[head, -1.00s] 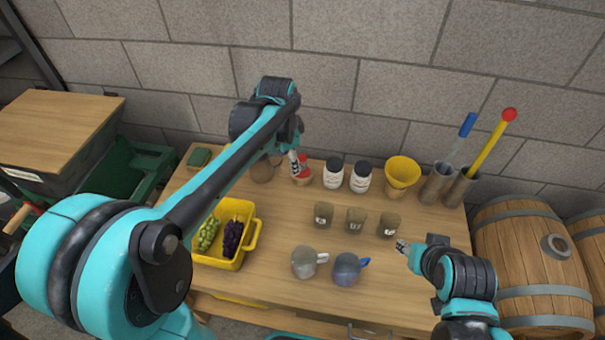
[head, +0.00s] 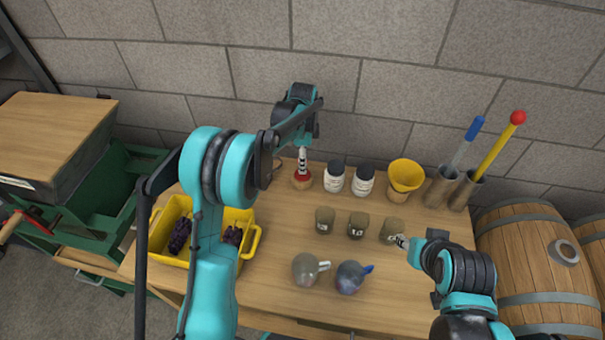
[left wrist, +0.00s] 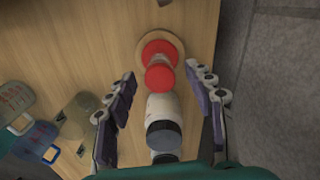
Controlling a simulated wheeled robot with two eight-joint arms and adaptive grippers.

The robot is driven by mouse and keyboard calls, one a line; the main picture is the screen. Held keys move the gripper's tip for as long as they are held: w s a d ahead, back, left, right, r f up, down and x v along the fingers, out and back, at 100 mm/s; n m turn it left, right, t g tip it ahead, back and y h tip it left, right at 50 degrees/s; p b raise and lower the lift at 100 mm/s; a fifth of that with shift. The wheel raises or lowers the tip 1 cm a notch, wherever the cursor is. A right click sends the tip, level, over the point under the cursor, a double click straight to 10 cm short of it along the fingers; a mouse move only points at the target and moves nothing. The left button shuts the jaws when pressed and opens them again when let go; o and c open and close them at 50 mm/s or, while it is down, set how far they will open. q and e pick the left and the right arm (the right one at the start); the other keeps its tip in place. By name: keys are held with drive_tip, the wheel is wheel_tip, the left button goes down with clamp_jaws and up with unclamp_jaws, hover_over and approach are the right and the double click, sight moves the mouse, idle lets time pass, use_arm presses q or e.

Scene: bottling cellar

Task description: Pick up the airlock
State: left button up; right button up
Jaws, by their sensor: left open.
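A small red piece, which I take to be the airlock (head: 303,175), stands on a round wooden base near the back of the table. In the left wrist view the red airlock (left wrist: 160,76) shows from above, with a round red top and a wider red part by the wooden disc. My left gripper (head: 302,158) is right above it in the head view. In the left wrist view my left gripper (left wrist: 161,70) is open, with one finger on each side of the airlock and a gap to both. My right gripper (head: 402,242) is by the rightmost small cup; its jaws are too small to read.
Two white jars with dark lids (head: 334,178) stand just right of the airlock, then a yellow funnel (head: 405,174). Small cups (head: 325,220) and two mugs (head: 305,270) stand in front. A yellow crate (head: 166,222) with grapes is at left.

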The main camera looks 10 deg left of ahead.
use_arm(q)
wheel_tip(320, 180, down, 2)
drive_tip(key=shift+f, duration=0.1)
drive_tip(key=shift+r, duration=0.2)
clamp_jaws()
